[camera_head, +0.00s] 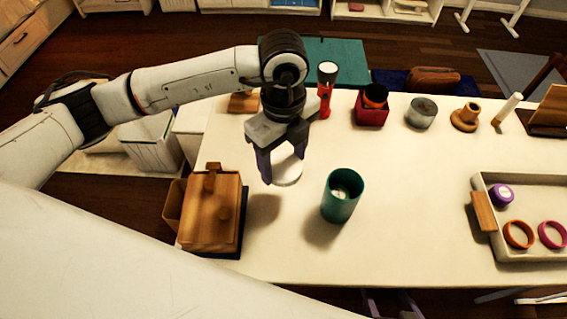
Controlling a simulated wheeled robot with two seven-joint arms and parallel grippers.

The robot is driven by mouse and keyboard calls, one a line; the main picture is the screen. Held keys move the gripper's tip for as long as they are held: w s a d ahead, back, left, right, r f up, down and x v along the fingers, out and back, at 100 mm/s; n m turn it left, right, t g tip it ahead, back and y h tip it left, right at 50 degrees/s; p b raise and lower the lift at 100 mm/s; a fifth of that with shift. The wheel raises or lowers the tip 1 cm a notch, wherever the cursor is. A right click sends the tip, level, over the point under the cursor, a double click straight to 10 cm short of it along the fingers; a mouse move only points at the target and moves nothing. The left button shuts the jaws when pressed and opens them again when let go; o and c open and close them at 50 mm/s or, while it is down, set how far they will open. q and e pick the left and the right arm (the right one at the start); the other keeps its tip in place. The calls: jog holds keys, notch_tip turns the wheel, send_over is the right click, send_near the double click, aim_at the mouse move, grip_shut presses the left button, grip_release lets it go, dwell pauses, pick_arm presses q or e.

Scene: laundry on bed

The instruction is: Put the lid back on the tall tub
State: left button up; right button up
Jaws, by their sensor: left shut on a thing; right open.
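The tall tub (341,205) is a teal cylinder standing upright on the pale table. Its top is open and something pale shows inside. My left gripper (282,164) is shut on a round white lid (288,177), held above the table to the left of the tub and apart from it. The fingers hide part of the lid. My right gripper (392,301) shows only by its purple fingers at the bottom edge, open and apart from the tub.
A wooden box (209,235) stands at the table's left. A tray (520,182) with rings and a purple round item (502,195) lies right. A red flashlight (325,100), red holder (371,112) and grey tin (421,113) line the back. The table between tub and tray is clear.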

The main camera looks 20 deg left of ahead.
aim_at(273, 166)
pick_arm(q)
jog(key=m, duration=0.2)
jog(key=r+m, duration=0.1)
jog(key=m, duration=0.1)
jog(key=a+m, duration=0.1)
jog(key=m, duration=0.1)
jog(key=shift+s+a+r, duration=0.1)
jog(key=shift+s+r, duration=0.05)
jog(key=m, duration=0.3)
jog(key=a+r+m, duration=0.1)
jog(key=m, duration=0.1)
jog(key=shift+s, duration=0.2)
jog(key=m, duration=0.3)
jog(key=r+m, duration=0.1)
jog(key=m, duration=0.1)
jog(key=shift+s+a, duration=0.2)
jog(key=shift+a, duration=0.2)
jog(key=m, duration=0.3)
jog(key=shift+s+a+r, duration=0.15)
jog(key=shift+a+r, duration=0.1)
jog(key=shift+r, duration=0.05)
jog(key=s+a+r+m, duration=0.2)
jog(key=m, duration=1.2)
jog(key=s+a+r+m, duration=0.2)
jog(key=r+m, duration=0.1)
jog(key=m, duration=1.2)
jog(key=shift+a, duration=0.2)
